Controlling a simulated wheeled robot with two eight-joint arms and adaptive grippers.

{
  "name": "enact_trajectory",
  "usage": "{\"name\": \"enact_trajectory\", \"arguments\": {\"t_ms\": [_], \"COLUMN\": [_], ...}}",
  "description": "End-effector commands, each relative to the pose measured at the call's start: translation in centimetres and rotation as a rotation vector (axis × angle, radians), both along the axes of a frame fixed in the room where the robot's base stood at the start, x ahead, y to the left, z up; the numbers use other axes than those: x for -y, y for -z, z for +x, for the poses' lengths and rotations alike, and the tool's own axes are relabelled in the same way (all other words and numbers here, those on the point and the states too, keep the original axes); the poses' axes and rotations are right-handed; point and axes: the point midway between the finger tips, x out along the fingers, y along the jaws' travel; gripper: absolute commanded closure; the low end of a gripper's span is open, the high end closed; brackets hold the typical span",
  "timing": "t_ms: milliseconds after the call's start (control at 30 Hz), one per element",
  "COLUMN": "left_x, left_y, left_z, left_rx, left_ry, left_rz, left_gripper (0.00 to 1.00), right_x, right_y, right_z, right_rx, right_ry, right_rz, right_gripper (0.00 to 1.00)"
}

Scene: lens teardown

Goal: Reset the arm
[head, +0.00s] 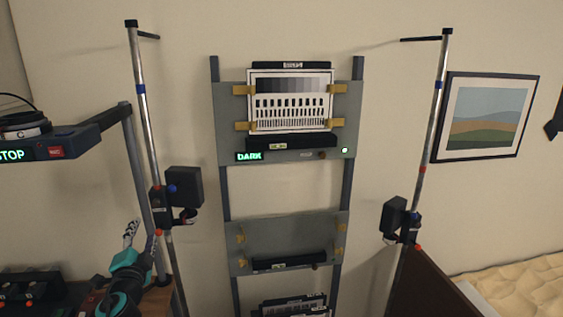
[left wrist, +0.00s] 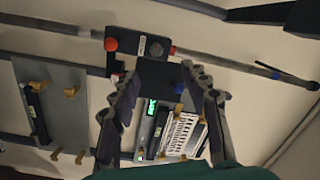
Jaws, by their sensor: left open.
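My left arm, with a teal wrist, comes up at the lower left of the head view. Its left gripper (head: 131,234) shows there as small grey fingers beside the left pole (head: 140,90). In the left wrist view the left gripper (left wrist: 158,76) has its two fingers spread wide with nothing gripped. A black lamp box (left wrist: 160,88) on the pole appears beyond and between the fingers; the distance is hard to judge. The same lamp box (head: 184,187) is in the head view. My right gripper is not in view.
A rack stands in the middle, with a test chart (head: 290,100) on its upper panel and an empty lower panel (head: 288,236). A right pole (head: 434,110) carries another lamp box (head: 394,216). A STOP-lit unit (head: 35,154) is at left. Wall space between rack and poles is clear.

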Motion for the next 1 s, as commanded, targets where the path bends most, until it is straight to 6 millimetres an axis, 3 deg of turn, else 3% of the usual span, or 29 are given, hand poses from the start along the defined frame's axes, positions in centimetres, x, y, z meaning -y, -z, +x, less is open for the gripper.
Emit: {"name": "enact_trajectory", "arguments": {"t_ms": [33, 133, 200, 400, 533, 633, 733, 1000], "left_x": [1.2, 3.3, 5.4, 12.8, 17.9, 20.9, 22.8, 23.6], "left_y": [1.8, 5.9, 10.2, 21.9, 27.6, 30.3, 31.7, 32.1], "left_z": [-1.4, -5.0, -7.8, -15.1, -19.4, -21.9, -23.5, -24.3], "left_rx": [0.019, 0.01, -0.044, -0.292, -0.468, -0.575, -0.642, -0.676], "left_ry": [-0.037, -0.137, -0.197, -0.273, -0.274, -0.264, -0.256, -0.251], "left_rz": [-0.086, -0.316, -0.49, -0.863, -1.022, -1.1, -1.144, -1.166], "left_gripper": [0.54, 0.54, 0.54, 0.54, 0.54, 0.54, 0.54, 0.54], "right_x": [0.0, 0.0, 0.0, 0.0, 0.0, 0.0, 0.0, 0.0], "right_y": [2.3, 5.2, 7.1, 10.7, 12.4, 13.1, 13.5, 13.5], "right_z": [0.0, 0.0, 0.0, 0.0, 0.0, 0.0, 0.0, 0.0], "right_rx": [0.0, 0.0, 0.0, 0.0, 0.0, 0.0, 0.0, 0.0], "right_ry": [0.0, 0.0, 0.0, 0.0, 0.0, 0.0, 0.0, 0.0], "right_rz": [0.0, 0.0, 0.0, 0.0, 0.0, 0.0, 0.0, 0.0], "right_gripper": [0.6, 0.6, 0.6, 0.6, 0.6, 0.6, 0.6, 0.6]}}
